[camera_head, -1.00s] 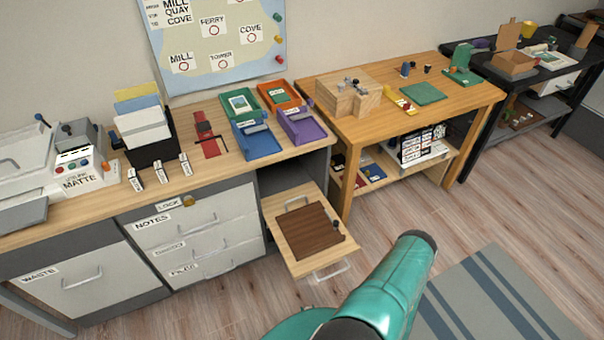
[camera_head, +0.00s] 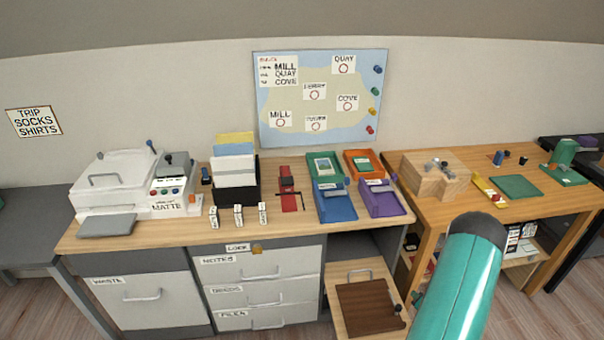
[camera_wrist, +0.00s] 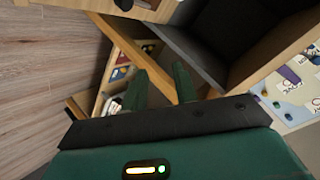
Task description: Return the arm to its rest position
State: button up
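My teal arm (camera_head: 458,285) rises from the bottom edge in the head view, right of centre, in front of the wooden workbench. Its dark rounded joint is at the top, and the gripper is out of this view. In the wrist view my gripper (camera_wrist: 160,82) shows two green fingers standing apart, with nothing seen between them. Beyond the fingers are wooden furniture parts, a dark open compartment and the wood floor, seen tilted.
A pulled-out wooden shelf with a brown board (camera_head: 369,306) juts out below the desk (camera_head: 150,238), left of my arm. Trays, a press (camera_head: 120,182) and card holders crowd the desk top. The wooden workbench (camera_head: 445,208) stands at right. A map board (camera_head: 320,100) hangs behind.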

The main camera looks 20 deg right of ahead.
jog(key=w+a+r+n+g, duration=0.1)
jog(key=w+a+r+n, duration=0.1)
jog(key=w+r, duration=0.5)
jog(key=w+a+r+n+g, duration=0.1)
jog(key=w+r, duration=0.3)
jog(key=r, duration=0.7)
jog(key=w+a+r+n, duration=0.2)
jog(key=w+a+r, duration=0.1)
jog(key=a+r, duration=1.05)
jog(key=s+a+r+n+g+y, duration=0.1)
jog(key=s+a+r+n, duration=0.15)
jog(key=a+r, duration=0.5)
jog(key=s+a+r+n+g, duration=0.1)
jog(key=s+a+r, duration=0.4)
jog(key=a, duration=0.4)
jog(key=s+a+r+n+g+y, duration=0.1)
jog(key=s+a+r+n+y, duration=0.2)
jog(key=s+a, duration=1)
jog(key=shift+s+a+r+n, duration=0.15)
jog(key=shift+r+n, duration=0.6)
jog(key=shift+r, duration=0.1)
